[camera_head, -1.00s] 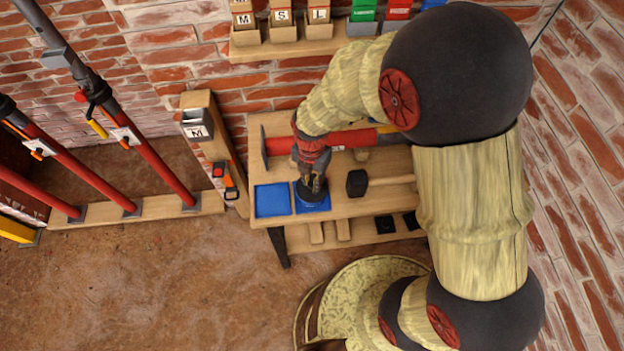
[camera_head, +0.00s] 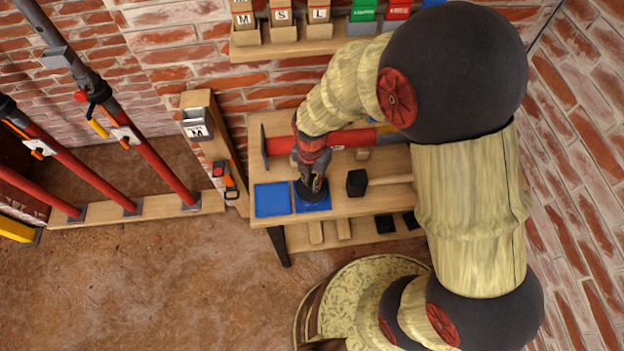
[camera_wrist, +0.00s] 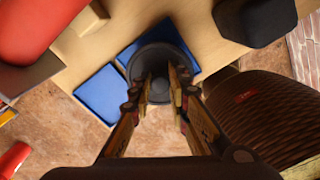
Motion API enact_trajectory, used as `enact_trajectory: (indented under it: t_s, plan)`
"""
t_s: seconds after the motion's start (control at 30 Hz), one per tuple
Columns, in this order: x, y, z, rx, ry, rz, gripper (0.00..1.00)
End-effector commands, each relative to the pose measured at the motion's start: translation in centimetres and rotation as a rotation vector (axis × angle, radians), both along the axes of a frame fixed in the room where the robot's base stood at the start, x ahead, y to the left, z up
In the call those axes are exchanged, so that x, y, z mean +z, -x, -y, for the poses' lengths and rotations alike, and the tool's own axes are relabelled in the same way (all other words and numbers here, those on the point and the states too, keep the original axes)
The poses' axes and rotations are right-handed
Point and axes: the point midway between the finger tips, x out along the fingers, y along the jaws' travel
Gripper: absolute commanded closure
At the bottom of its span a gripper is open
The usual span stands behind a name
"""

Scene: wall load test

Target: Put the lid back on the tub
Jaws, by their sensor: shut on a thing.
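A dark grey round piece (camera_wrist: 152,55) with a raised rim is between my fingers in the wrist view, over the right-hand blue square. The same dark round piece (camera_head: 309,193) shows under my gripper in the head view. My gripper (camera_wrist: 160,86) points down and is shut on its middle. I cannot tell whether this is the lid alone or the lid with the tub under it, nor whether it touches the blue square. No separate tub or lid can be made out.
The right blue square (camera_head: 321,205) and the empty left blue square (camera_head: 272,200) lie on the wooden bench (camera_head: 355,205). A black-headed mallet (camera_head: 356,183) lies to the right. A red cylinder (camera_head: 350,139) lies behind. A wooden post (camera_head: 215,150) stands left.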

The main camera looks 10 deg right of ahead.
Motion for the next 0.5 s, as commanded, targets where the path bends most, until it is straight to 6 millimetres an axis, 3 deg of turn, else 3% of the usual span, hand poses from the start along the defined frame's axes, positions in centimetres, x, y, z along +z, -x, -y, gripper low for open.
enact_trajectory:
  t_s: [0.07,0.1,0.5]
  plan:
    - [0.0,0.0,0.0,0.0,0.0,0.0,1.0]
    - [0.0,0.0,0.0,0.0,0.0,0.0,0.81]
    - [0.0,0.01,0.0,0.0,0.0,0.0,0.61]
